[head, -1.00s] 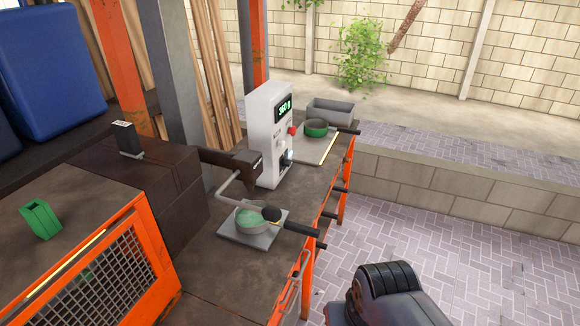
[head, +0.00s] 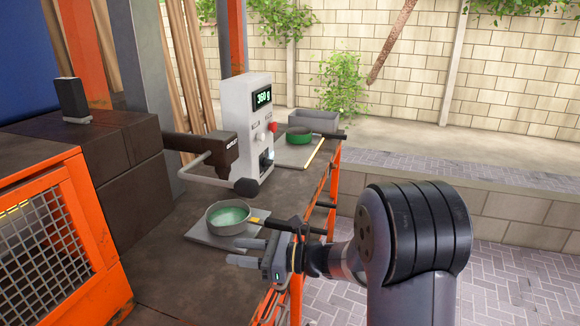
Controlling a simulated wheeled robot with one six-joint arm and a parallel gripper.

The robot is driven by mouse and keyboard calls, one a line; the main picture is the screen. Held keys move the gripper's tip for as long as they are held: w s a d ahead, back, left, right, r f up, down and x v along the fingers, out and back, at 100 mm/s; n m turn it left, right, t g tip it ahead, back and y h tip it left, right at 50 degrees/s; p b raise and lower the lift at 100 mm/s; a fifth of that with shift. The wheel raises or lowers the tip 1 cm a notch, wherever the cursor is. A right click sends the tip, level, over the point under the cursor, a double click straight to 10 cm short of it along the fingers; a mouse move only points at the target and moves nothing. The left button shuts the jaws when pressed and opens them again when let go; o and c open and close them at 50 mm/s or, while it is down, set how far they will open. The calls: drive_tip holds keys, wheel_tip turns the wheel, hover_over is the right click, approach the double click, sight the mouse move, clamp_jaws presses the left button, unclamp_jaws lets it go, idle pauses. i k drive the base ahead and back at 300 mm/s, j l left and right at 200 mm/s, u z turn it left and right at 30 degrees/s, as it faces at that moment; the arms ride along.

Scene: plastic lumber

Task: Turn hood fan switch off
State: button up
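A grey-white control box (head: 249,135) stands on the workbench, with a green digital display (head: 263,97), a red button (head: 272,127) and a pale knob (head: 260,137). A dark switch with a light spot (head: 266,160) is low on its front; I cannot tell whether this is the hood fan switch, nor its position. My gripper (head: 238,252) is in front of the bench, below and nearer than the box. Its fingers point left and stand apart with nothing visible between them. It is apart from the box, close to the pan handle in the picture.
A pan of green material (head: 229,214) sits on a grey plate (head: 195,233), its black handle (head: 284,226) pointing right. A dark press with a bent lever (head: 213,181) adjoins the box. A green-rimmed pan (head: 299,135) and grey tray (head: 314,121) stand behind. Orange mesh guard (head: 45,215) at left.

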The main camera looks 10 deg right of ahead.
sight(266, 162)
drive_tip(key=l+z, duration=0.1)
drive_tip(key=z, duration=0.25)
drive_tip(key=i+l+z, duration=0.1)
drive_tip(key=z, duration=0.25)
drive_tip(key=i+l+z, duration=0.1)
drive_tip(key=z, duration=0.25)
drive_tip(key=i+l+u, duration=0.1)
drive_tip(key=i+u, duration=0.25)
drive_tip(key=i+j+u, duration=0.1)
drive_tip(key=i+u, duration=0.5)
drive_tip(key=i+j+z, duration=0.15)
drive_tip(key=i, duration=0.05)
